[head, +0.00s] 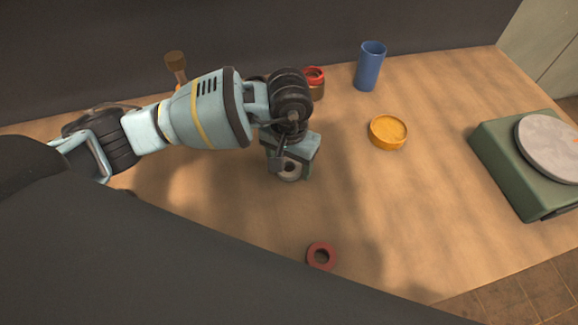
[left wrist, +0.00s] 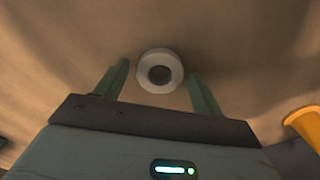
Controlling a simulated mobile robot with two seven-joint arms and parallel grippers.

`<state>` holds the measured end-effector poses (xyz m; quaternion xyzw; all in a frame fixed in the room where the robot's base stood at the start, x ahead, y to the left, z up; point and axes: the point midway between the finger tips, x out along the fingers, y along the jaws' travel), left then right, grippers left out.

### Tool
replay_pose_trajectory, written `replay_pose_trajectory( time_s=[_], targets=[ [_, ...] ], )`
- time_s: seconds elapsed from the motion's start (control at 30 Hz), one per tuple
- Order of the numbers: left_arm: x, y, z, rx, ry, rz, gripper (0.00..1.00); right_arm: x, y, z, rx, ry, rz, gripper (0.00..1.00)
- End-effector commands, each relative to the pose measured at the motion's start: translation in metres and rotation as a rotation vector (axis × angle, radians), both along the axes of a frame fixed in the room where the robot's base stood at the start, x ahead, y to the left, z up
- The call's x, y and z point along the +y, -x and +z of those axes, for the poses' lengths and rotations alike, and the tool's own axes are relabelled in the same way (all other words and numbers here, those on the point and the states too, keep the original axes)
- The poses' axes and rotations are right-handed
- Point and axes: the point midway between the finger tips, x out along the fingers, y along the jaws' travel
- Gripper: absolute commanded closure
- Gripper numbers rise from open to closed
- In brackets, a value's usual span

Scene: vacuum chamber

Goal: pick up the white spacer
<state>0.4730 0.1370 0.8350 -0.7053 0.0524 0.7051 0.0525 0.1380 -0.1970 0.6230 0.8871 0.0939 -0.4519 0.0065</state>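The white spacer (head: 291,173) is a thick pale ring with a dark centre hole, lying on the wooden table. It also shows in the left wrist view (left wrist: 176,64). My left gripper (head: 289,170) points down over the spacer, and its wrist and palm hide part of it in the head view. In the left wrist view the gripper (left wrist: 158,74) is open, with one green finger on each side of the spacer and a gap on both sides. I cannot tell how high the fingertips are above the table. My right gripper is in neither view.
A red ring (head: 321,257) lies nearer on the table (head: 430,200). A yellow dish (head: 388,133), a blue cup (head: 370,67) and a red-topped jar (head: 315,83) stand farther back. A green scale (head: 510,170) is at the right. A brown-topped object (head: 176,62) stands behind my left arm.

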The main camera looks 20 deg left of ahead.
Motion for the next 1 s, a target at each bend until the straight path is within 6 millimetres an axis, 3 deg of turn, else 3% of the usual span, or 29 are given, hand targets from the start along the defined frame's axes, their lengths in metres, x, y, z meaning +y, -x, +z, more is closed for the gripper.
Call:
replay_pose_trajectory(
  time_s=[0.03,0.3,0.67,0.93,1.0],
  targets=[
    [0.0,0.0,0.0,0.0,0.0,0.0,0.38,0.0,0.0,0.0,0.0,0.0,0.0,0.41],
    [0.0,0.0,0.0,0.0,0.0,0.0,0.72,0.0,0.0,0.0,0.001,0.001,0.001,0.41],
    [0.0,-0.001,0.005,-0.001,0.001,0.0,0.72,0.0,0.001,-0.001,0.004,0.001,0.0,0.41],
    [0.0,-0.001,0.038,-0.004,0.001,-0.001,0.72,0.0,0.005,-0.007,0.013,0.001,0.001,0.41],
    [-0.005,0.015,0.036,0.001,0.0,-0.006,0.72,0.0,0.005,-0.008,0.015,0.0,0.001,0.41]
  ],
)
